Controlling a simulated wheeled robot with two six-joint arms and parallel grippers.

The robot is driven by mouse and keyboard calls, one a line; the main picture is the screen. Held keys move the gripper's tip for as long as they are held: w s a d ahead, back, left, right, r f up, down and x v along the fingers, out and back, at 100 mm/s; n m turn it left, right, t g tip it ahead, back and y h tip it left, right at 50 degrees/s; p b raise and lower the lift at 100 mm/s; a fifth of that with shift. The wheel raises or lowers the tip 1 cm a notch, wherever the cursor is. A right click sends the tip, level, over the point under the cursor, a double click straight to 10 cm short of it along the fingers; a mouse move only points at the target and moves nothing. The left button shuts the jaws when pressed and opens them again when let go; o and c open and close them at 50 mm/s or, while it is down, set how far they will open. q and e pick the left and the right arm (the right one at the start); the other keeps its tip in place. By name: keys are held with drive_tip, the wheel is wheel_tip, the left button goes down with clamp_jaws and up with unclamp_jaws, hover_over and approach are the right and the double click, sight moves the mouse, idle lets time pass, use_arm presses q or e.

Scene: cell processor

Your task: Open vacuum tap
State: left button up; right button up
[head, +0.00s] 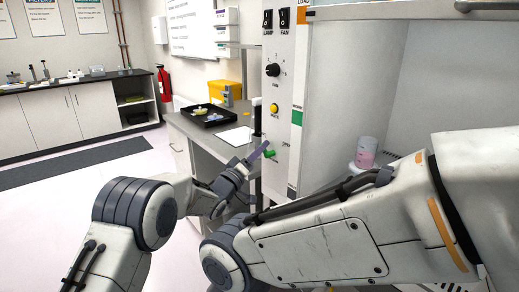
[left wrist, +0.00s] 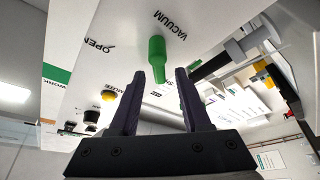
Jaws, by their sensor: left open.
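The vacuum tap's green handle (head: 270,153) is on the white front panel of the cell processor, low down below the yellow button. In the left wrist view the green handle (left wrist: 157,50) is beside the word VACUUM, with the word OPEN and a mark to its left. My left gripper (head: 262,150) is open at the panel, right by the handle. In the left wrist view the handle's narrow end shows between my left gripper's two dark fingertips (left wrist: 159,73), with a gap on both sides. I cannot tell how deep it sits between them. My right gripper is out of view.
The panel also carries a yellow button (head: 273,108), a black knob (head: 273,70) and LAMP and FAN switches (head: 276,19). Right of it, the open work chamber holds a pink-and-white container (head: 366,152). A bench with a black tray (head: 208,116) stands behind to the left.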

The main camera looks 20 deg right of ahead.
use_arm(q)
drive_tip(key=shift+w+d, duration=0.15)
drive_tip(key=shift+d, duration=0.05)
clamp_jaws()
